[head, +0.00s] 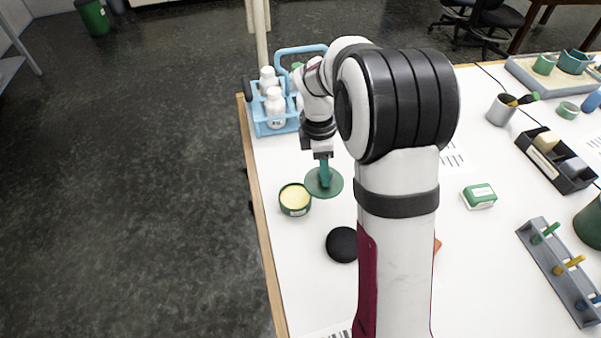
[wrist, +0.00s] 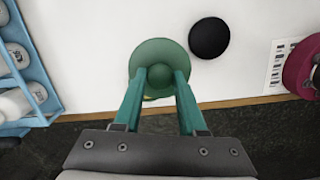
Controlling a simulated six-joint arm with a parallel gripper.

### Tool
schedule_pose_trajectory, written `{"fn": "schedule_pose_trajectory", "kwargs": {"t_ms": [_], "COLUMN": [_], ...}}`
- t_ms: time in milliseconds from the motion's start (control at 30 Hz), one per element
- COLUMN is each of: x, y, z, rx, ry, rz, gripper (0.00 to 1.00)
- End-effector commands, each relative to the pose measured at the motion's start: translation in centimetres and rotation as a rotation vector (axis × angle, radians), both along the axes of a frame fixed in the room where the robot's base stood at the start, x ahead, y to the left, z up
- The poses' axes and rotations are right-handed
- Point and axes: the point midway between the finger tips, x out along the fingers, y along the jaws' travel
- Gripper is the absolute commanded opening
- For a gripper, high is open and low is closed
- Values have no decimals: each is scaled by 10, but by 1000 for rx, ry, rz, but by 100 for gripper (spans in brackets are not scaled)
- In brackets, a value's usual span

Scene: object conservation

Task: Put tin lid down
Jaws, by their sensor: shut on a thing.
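The green tin lid (head: 335,186) is a flat disc with a round knob, held level in the head view just right of the tin. My gripper (head: 324,181) points down and is shut on the lid's knob. The wrist view shows the lid (wrist: 158,48) with its knob between the green fingers of my gripper (wrist: 161,78). The open round tin (head: 295,198), green with pale yellow contents, stands near the table's left edge. In the wrist view it is mostly hidden behind the lid and fingers. I cannot tell whether the lid touches the table.
A black disc (head: 342,245) lies in front of the lid. A blue rack (head: 272,127) with white bottles stands behind. A green and white box (head: 479,196) lies to the right. The table's left edge (head: 262,230) is close to the tin.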

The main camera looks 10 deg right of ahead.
Motion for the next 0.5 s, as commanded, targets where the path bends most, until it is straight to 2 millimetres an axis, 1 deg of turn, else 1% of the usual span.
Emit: {"fn": "schedule_pose_trajectory", "kwargs": {"t_ms": [33,100,200,267,367,500], "x": [-6,-13,-20,-23,-25,-32], "y": [-10,-22,-35,-43,-71,-123], "z": [8,16,24,25,22,11], "rx": [0,0,0,1,1,2], "ry": [-3,-2,-1,0,1,1], "rz": [-5,-5,-3,-3,-1,10], "gripper": [0,0,0,0,0,0]}}
